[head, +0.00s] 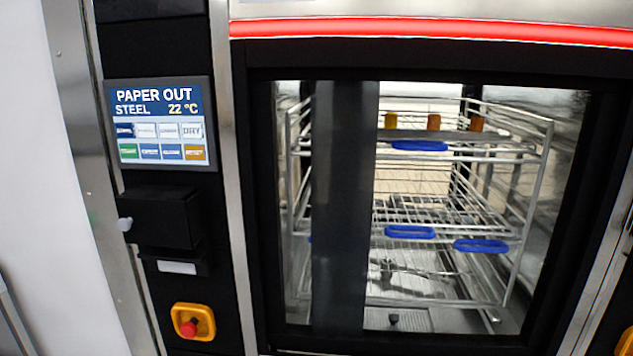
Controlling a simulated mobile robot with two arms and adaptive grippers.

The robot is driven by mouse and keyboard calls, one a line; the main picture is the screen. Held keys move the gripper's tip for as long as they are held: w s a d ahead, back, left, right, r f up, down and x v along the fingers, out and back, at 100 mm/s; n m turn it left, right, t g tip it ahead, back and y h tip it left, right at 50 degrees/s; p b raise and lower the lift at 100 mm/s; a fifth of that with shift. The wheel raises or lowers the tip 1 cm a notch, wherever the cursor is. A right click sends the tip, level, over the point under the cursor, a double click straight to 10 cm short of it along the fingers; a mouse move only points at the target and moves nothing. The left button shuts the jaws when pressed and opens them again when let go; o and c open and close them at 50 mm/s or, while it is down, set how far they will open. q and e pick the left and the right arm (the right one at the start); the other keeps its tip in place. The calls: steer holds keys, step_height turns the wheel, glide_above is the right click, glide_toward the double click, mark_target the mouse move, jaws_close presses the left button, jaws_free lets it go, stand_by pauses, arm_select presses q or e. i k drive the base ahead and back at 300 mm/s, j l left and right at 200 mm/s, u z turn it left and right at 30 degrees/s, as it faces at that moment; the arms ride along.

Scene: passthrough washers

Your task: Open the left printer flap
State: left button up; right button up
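The left printer flap (160,217) is a black box-like cover on the dark control column, just below the display. It appears shut. A small pale knob (125,224) sticks out at its left edge. A white strip (177,267) shows in a dark slot just below the flap. Neither of my grippers is in view, and nothing touches the flap.
The display (160,125) above the flap reads "PAPER OUT". A red emergency button (188,328) on a yellow base sits below. To the right, a washer window (440,300) shows a wire rack (545,150) with blue handles. The space before the flap looks clear.

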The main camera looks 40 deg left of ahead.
mark_target(152, 215)
steer(key=u, duration=2)
